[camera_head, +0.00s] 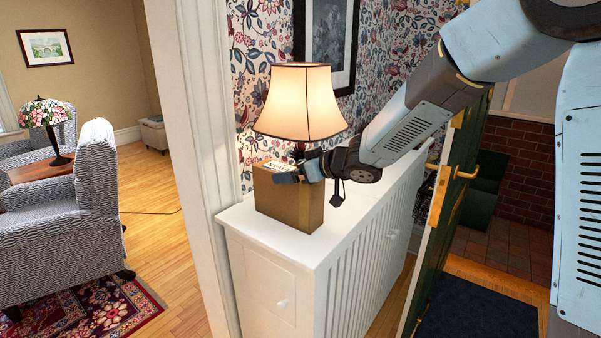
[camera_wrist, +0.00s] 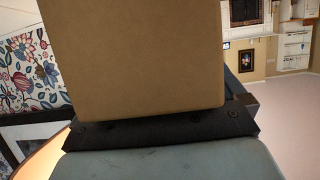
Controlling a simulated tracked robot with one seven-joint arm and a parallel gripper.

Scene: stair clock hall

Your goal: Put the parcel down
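The parcel (camera_head: 289,206) is a brown cardboard box with a white label on its top. It is upright over the front end of the white cabinet (camera_head: 305,256), and its underside looks to be at the cabinet top; I cannot tell if a thin gap is left. My gripper (camera_head: 298,174) reaches in from the right, with its fingers at the parcel's upper part, and appears shut on it. In the wrist view the parcel (camera_wrist: 135,50) fills the upper middle, close against the dark finger edge. The far finger's contact is hidden.
A lit table lamp (camera_head: 301,105) stands close behind the parcel on the cabinet. A white door frame (camera_head: 192,130) rises just left of the cabinet. A dark green door (camera_head: 455,190) stands open at right.

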